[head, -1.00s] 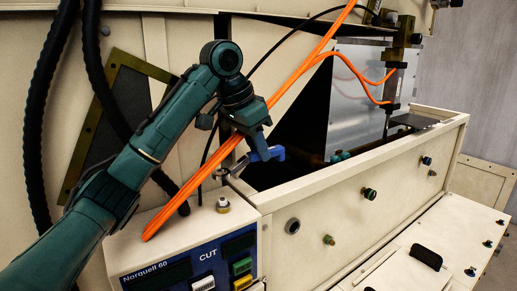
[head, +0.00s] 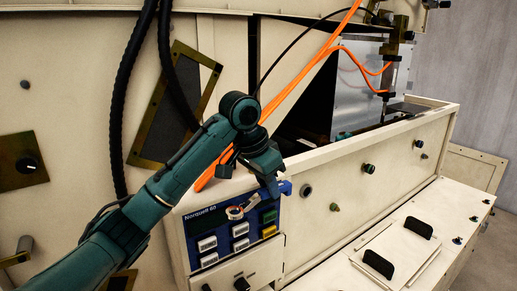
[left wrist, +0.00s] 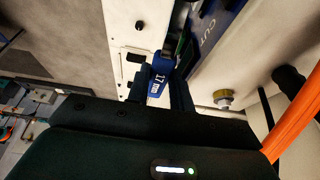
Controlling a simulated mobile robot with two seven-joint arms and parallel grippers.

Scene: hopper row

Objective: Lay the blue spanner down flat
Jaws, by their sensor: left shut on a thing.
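My left gripper (head: 271,190) is shut on the blue spanner (head: 286,188). It holds the spanner in front of the blue control panel, off any surface as far as I can tell. The spanner's blue end sticks out to the right of the fingers, and its silver jaw end (head: 236,212) points left and slightly down, overlapping the panel in view. In the left wrist view the blue spanner handle (left wrist: 159,80), with "17 mm" on it, sits between the two fingers (left wrist: 160,95). My right gripper is not in view.
The control box with its buttons (head: 240,229) stands directly behind the spanner. The cream hopper wall (head: 345,185) with knobs is to the right. A lower cream ledge (head: 410,265) with black handles has bare patches. An orange cable (head: 300,75) runs behind my arm.

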